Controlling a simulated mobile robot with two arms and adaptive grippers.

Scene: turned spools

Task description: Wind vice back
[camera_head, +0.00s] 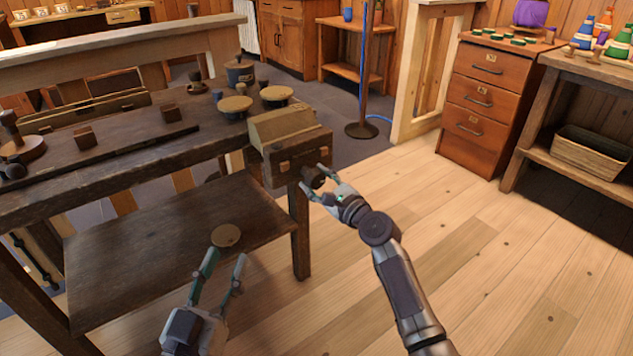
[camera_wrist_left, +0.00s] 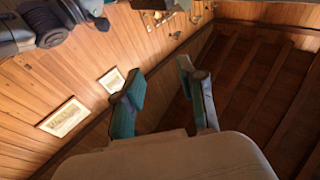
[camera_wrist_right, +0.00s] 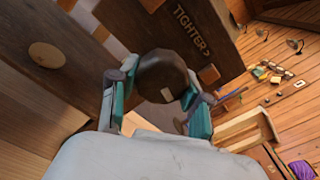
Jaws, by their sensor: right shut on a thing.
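The wooden vice (camera_head: 285,157) is at the right end of the dark workbench, with a dark round knob (camera_head: 312,177) on its front face. My right gripper (camera_head: 314,181) is shut on this knob. In the right wrist view the knob (camera_wrist_right: 163,75) sits between the two fingers. The vice's front face (camera_wrist_right: 205,35) there carries the word "TIGHTER" with an arrow mark. My left gripper (camera_head: 226,262) is open and empty, low in front of the bench. In the left wrist view its fingers (camera_wrist_left: 165,95) stand apart with nothing between them.
The workbench (camera_head: 130,150) bears wooden blocks, round-topped pieces and a lidded pot (camera_head: 239,73). A round wooden disc (camera_head: 226,236) shows at the lower shelf (camera_head: 150,255). A drawer cabinet (camera_head: 490,100) and a side table (camera_head: 555,125) stand right. Open floor lies between.

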